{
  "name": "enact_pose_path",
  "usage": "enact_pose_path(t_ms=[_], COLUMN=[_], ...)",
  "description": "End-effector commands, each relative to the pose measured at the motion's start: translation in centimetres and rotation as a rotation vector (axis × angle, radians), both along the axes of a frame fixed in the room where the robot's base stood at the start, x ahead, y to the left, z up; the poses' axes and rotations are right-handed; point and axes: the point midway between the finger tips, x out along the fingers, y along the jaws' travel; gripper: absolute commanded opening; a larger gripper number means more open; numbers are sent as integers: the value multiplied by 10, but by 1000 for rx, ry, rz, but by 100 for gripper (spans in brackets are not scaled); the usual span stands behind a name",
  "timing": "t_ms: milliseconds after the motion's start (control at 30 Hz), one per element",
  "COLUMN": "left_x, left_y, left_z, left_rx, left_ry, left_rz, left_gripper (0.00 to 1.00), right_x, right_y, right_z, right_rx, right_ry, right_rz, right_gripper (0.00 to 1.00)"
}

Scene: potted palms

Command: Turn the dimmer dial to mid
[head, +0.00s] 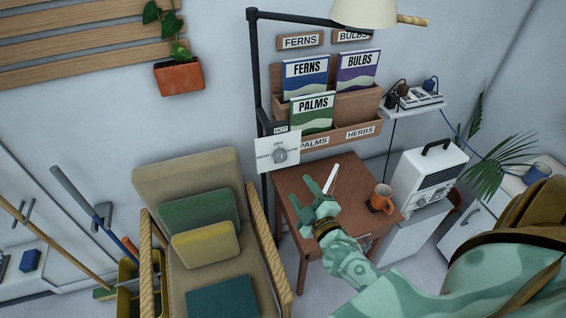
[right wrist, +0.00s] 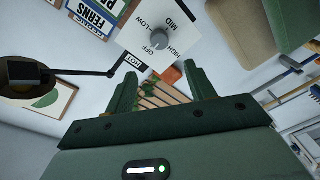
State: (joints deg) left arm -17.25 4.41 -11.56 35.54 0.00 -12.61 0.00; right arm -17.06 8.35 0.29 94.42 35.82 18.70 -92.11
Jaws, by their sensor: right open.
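The dimmer dial (head: 280,155) is a round grey knob on a white wall plate (head: 262,160), left of the wooden card rack. In the right wrist view the dial (right wrist: 160,39) sits among the words OFF, LOW, MID and HIGH. I cannot clearly read where its pointer stands. My right gripper (head: 319,183) is open and empty, in front of the plate and to its lower right, above the small table. In the wrist view its fingers (right wrist: 162,76) are spread, with the dial beyond them and apart. My left gripper is not in view.
A brown side table (head: 290,185) bears an orange mug (head: 381,197). A cushioned armchair (head: 185,180) stands left of it. A dark lamp post (head: 256,80) runs beside the plate, with a HOT tag (head: 281,130) above the dial. A white heater (head: 428,175) stands right.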

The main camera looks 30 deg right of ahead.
Motion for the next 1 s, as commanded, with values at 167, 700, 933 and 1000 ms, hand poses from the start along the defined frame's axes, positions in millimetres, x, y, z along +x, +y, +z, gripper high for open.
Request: enact_pose_path(t_ms=[167, 700, 933, 1000], left_x=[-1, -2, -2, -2], left_y=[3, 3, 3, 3], left_z=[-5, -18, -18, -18], left_rx=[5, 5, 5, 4], left_ry=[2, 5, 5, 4], left_rz=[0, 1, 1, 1], left_gripper=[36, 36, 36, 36], right_x=[48, 122, 122, 122], right_y=[-7, -18, -18, -18], right_z=[0, -1, 0, 0], right_rx=[-2, -1, 0, 0], right_ry=[-3, 2, 2, 2], right_rz=[0, 1, 1, 1], right_gripper=[55, 55, 52, 32])
